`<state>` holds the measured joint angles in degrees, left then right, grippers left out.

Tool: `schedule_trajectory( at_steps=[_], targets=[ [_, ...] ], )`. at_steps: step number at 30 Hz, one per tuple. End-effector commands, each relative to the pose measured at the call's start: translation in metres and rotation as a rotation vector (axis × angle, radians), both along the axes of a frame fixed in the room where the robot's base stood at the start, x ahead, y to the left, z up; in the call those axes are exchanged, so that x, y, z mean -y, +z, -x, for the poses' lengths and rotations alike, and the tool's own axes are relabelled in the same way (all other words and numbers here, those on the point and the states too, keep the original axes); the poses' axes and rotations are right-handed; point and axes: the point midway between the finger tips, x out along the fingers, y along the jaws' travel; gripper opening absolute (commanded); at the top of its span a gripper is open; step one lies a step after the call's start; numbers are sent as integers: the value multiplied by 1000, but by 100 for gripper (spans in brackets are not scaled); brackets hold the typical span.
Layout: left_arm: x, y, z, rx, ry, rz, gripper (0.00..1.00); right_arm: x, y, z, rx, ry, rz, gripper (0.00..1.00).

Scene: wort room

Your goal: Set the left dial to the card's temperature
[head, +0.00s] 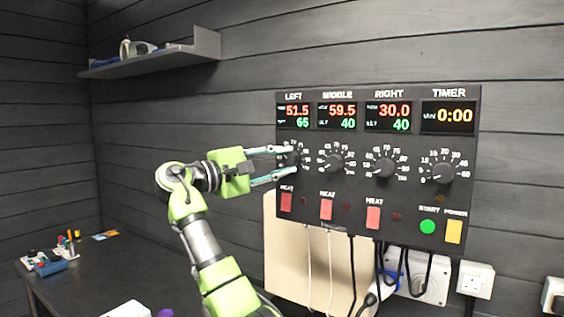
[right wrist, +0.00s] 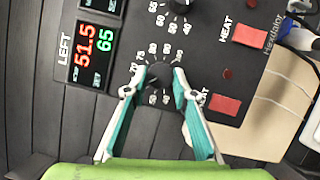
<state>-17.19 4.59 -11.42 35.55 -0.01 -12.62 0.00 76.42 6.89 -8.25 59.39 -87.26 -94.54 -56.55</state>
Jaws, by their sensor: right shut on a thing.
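The left dial (head: 292,159) is a black knob with a white scale on the dark control panel (head: 385,232), partly hidden by my right gripper (head: 288,161). In the right wrist view the two fingers of the right gripper (right wrist: 158,78) lie on either side of the left dial (right wrist: 157,72) and are shut on it. The LEFT display (head: 296,116) reads 51.5 in red and 65 in green; it also shows in the right wrist view (right wrist: 95,43). I cannot make out a card with a readable temperature. My left gripper is not in view.
The middle dial (head: 333,162), right dial (head: 383,167) and timer dial (head: 440,171) sit to the right. Red heat switches (head: 327,209) lie below the dials. Cables hang under the panel. A dark table (head: 90,275) with small items stands at the lower left, a shelf (head: 150,60) above.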

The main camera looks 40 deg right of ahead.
Motion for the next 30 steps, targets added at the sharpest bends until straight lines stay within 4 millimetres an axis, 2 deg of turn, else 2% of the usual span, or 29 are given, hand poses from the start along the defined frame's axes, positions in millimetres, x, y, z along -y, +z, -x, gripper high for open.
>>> schedule_trajectory(
  at_steps=[18,30],
  targets=[
    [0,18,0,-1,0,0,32,0,5,0,517,0,-153,4],
    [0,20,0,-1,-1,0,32,0,4,1,678,-2,-202,4]
  ],
)
